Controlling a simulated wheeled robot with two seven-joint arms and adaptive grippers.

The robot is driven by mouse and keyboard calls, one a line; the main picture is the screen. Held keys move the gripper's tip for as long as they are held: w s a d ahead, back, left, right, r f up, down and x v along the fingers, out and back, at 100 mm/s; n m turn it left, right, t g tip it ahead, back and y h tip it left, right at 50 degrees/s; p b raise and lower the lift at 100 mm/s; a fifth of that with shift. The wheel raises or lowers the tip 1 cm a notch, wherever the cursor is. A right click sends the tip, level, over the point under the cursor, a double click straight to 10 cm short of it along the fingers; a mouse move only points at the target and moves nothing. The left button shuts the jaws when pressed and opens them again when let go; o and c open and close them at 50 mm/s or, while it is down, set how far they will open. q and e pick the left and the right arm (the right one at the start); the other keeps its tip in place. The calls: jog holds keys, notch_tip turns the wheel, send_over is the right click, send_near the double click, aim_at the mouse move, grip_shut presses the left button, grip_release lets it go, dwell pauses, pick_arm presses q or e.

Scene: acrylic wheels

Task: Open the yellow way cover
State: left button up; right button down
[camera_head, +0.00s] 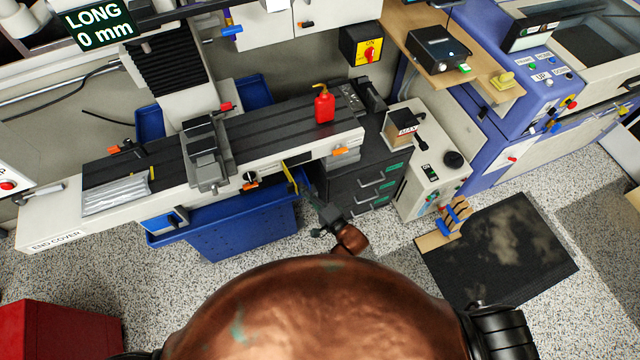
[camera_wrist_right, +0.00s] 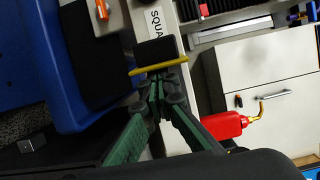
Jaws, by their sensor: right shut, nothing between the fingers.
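The yellow way cover shows as a thin yellow strip (camera_head: 288,174) below the front edge of the machine table in the head view. In the right wrist view it is a narrow yellow bar (camera_wrist_right: 145,69) beside a black block. My right gripper (camera_head: 300,184) reaches up to the strip from the lower right. Its green fingers (camera_wrist_right: 160,88) are shut with nothing between them, and their tips are right at the yellow bar. I cannot tell whether they touch it. Part of the strip is hidden by the fingers. My left gripper is not in view.
A blue bin (camera_head: 235,233) stands under the machine table, left of the gripper. A grey drawer unit (camera_head: 345,190) is close on the right. A red oil can (camera_head: 324,104) stands on the table top (camera_head: 270,128). A black mat (camera_head: 510,250) lies on the floor at right.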

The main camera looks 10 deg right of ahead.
jog(key=shift+s+a, duration=0.3)
jog(key=shift+a, duration=0.3)
jog(key=shift+s+a, duration=0.1)
jog(key=w+d+p+v, duration=0.1)
jog(key=d+v, duration=0.1)
jog(key=v, duration=0.9)
jog(key=shift+d, duration=0.2)
